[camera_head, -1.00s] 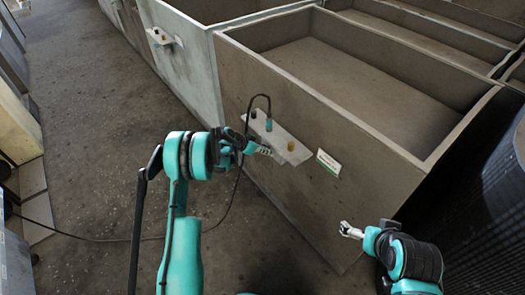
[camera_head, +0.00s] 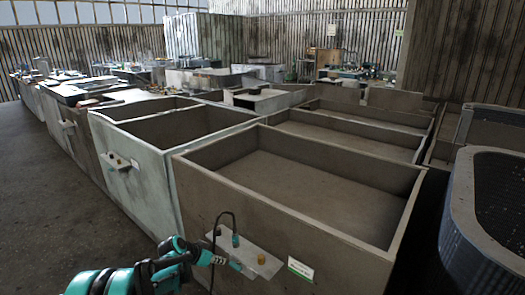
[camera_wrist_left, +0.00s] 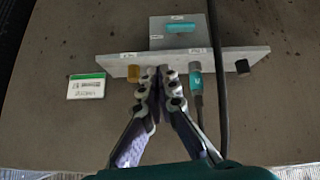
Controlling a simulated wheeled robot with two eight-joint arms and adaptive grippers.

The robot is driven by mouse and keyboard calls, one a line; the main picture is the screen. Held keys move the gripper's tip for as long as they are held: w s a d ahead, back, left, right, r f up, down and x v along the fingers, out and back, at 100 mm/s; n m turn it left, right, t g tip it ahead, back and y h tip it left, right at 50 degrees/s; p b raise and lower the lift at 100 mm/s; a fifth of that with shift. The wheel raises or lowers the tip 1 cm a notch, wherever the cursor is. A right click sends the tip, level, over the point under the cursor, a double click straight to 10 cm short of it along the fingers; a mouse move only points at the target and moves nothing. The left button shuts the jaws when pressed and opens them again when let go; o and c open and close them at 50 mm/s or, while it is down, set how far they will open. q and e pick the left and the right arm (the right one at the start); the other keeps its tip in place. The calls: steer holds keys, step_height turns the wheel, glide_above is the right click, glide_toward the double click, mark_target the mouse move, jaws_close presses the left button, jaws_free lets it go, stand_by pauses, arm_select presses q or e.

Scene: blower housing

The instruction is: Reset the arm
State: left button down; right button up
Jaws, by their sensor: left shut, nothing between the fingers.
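My left gripper (camera_head: 238,267) comes in from the lower left in the head view, close to a small grey shelf plate (camera_head: 262,265) on the front of a brown housing (camera_head: 290,252). In the left wrist view the left gripper (camera_wrist_left: 160,72) is shut and empty, its fingertips in front of the plate (camera_wrist_left: 225,60), between an amber knob (camera_wrist_left: 134,73) and a teal connector (camera_wrist_left: 195,78). I cannot tell whether the fingertips touch the plate. The connector has a cable and sits at the plate. My right gripper is out of view.
A black cable (camera_wrist_left: 219,80) hangs to the right of the fingers. A black knob (camera_wrist_left: 242,66) and a green-white label (camera_wrist_left: 87,87) flank them. A pale bin (camera_head: 150,185) stands to the left. A ribbed dark container (camera_head: 490,200) stands at the right. Floor at the left is clear.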

arm_select(q)
steer(key=s+d+r+n+y, duration=0.1)
steer(key=s+r+n+y, duration=0.15)
steer(key=s+r, duration=1.2)
steer(key=s+a+f+n+y, duration=0.1)
steer(key=s+f+n+y, duration=0.1)
steer(key=s, duration=1.9)
steer(key=shift+s+a+n+t+y, duration=0.3)
steer(key=shift+n+y, duration=0.05)
steer(key=shift+n, duration=0.4)
